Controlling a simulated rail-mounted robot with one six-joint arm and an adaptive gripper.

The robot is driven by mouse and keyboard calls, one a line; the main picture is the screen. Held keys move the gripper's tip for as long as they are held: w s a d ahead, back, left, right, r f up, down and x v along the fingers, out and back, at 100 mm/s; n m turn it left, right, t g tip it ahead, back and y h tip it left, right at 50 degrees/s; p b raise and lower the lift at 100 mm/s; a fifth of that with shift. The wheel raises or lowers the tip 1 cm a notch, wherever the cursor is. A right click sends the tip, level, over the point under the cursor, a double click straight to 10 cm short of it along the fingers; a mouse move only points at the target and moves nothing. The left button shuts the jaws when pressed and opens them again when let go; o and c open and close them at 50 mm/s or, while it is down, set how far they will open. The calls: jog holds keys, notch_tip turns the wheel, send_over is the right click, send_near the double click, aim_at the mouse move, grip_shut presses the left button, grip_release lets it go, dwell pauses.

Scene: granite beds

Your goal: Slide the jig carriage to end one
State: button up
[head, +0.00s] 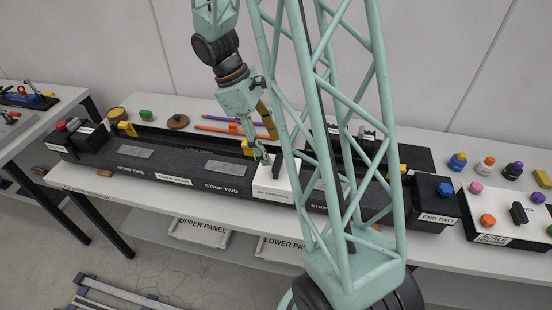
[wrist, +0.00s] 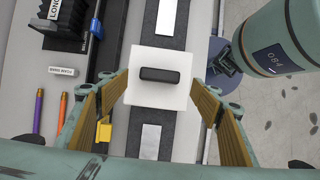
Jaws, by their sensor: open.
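The jig carriage is a white block (head: 273,180) with a dark upright handle (head: 277,160). It sits on the long dark granite bed (head: 226,188), right of the strip two label. In the wrist view the white carriage top (wrist: 159,112) and its black handle bar (wrist: 160,75) show from above. My gripper (head: 264,158) is over the left part of the carriage in the head view. In the wrist view its open fingers (wrist: 161,86) stand on either side of the handle with gaps; contact and height are unclear. The end two block (head: 437,219) is at the bed's right end.
The bed's left end has a labelled block (head: 58,147), its text too small to read. Yellow pieces (head: 127,129) stand along the bed's rear edge. Orange pens (head: 225,129) lie behind it. Coloured knobs (head: 487,220) fill the right side. The bed top left of the carriage looks clear.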

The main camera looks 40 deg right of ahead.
aim_at(277, 161)
jog(key=shift+x, duration=2.6)
jog(key=shift+c, duration=0.2)
jog(key=c, duration=1.1)
